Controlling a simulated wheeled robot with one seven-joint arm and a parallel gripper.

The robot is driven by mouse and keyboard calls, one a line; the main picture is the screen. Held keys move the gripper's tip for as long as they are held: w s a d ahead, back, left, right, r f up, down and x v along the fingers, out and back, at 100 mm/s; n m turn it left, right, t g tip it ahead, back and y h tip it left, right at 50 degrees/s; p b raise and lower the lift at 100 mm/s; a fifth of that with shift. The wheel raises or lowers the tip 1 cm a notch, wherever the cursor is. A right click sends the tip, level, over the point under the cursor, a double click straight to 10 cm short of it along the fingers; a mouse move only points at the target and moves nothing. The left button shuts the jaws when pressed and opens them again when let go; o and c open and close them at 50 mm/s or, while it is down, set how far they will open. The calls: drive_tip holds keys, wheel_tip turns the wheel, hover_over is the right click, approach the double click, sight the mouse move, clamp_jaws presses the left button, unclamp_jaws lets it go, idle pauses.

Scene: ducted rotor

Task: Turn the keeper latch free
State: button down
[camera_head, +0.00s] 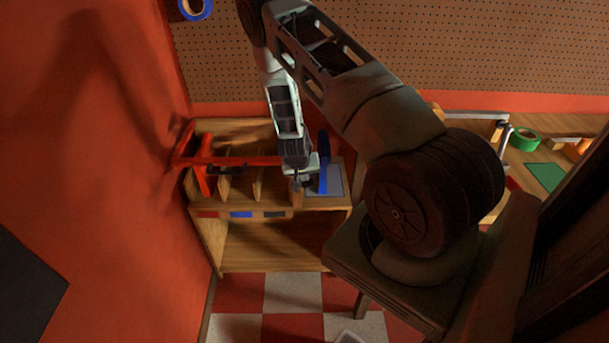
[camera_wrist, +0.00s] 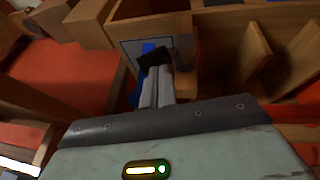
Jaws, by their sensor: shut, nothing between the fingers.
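My gripper (camera_head: 300,184) is low over the right part of a wooden shelf unit (camera_head: 270,245), beside a blue upright piece (camera_head: 323,160) on a grey plate (camera_head: 335,183). In the wrist view my gripper (camera_wrist: 165,60) is shut, with its dark fingertips close to a wooden edge and in front of a grey panel (camera_wrist: 132,47) with a blue mark. Nothing shows between the fingers. I cannot pick out the keeper latch for certain; the fingers and arm cover part of that spot. Whether the fingertips touch anything is not clear.
Upright wooden dividers (camera_head: 258,183) stand left of my gripper, with a long red bar (camera_head: 235,161) across behind them. A red wall (camera_head: 90,150) closes the left side and a pegboard (camera_head: 480,55) the back. A green tape roll (camera_head: 525,139) lies far right.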

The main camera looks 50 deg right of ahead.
sight(314, 181)
drive_tip(key=shift+f+b, duration=0.1)
drive_tip(key=shift+b, duration=0.2)
drive_tip(key=shift+s+d+t+b, duration=0.15)
drive_tip(key=shift+t+b, duration=0.15)
drive_tip(key=shift+b, duration=0.1)
drive_tip(key=shift+s+d+f+y+b, duration=0.1)
drive_tip(key=shift+s+f+y+b, duration=0.1)
drive_tip(key=shift+y+b, duration=0.4)
drive_tip(key=f+t+b, duration=0.1)
drive_tip(key=b, duration=0.2)
drive_tip(key=shift+s+d+m+t+y+b, duration=0.3)
drive_tip(key=shift+s+d+t+y+b, duration=0.05)
drive_tip(key=shift+s+d+t+y, duration=0.05)
drive_tip(key=shift+s+d+f+b, duration=0.35)
drive_tip(key=shift+s+f+b, duration=0.1)
drive_tip(key=shift+b, duration=0.45)
drive_tip(key=shift+r, duration=0.1)
